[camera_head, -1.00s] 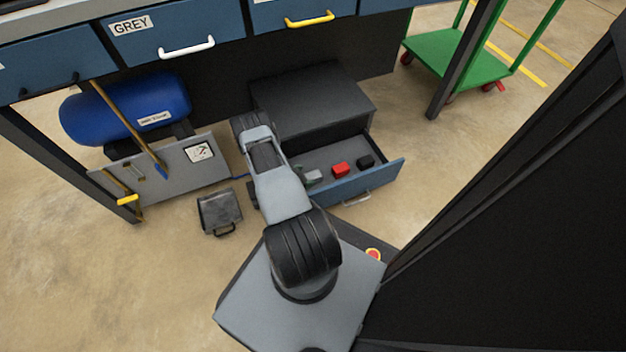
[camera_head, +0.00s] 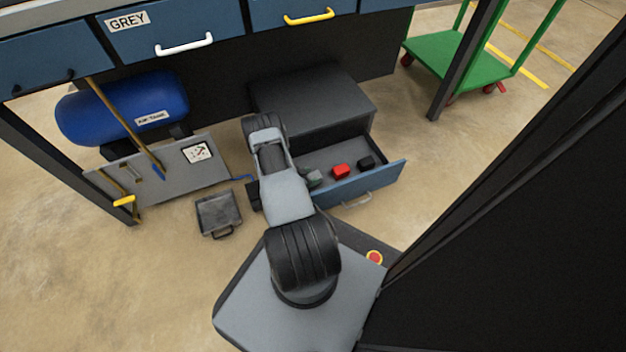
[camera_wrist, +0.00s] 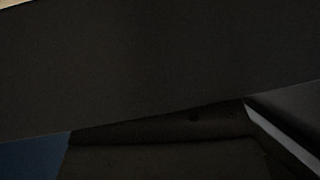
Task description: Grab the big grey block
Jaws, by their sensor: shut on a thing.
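A grey block (camera_head: 315,178) lies at the left of the open blue-fronted drawer (camera_head: 362,185), beside my forearm and partly hidden by it. In the head view my arm covers the drawer's left end, and the gripper's fingers are hidden. In the wrist view a dark shape that looks like my gripper (camera_wrist: 160,155) sits at the bottom edge, against a broad dark surface. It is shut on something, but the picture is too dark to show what. I cannot tell whether that is a grey block.
A red block (camera_head: 341,171) and a black block (camera_head: 366,163) lie in the drawer. The dark cabinet (camera_head: 312,98) stands behind it. A blue tank (camera_head: 125,108) and green cart (camera_head: 450,55) stand farther off.

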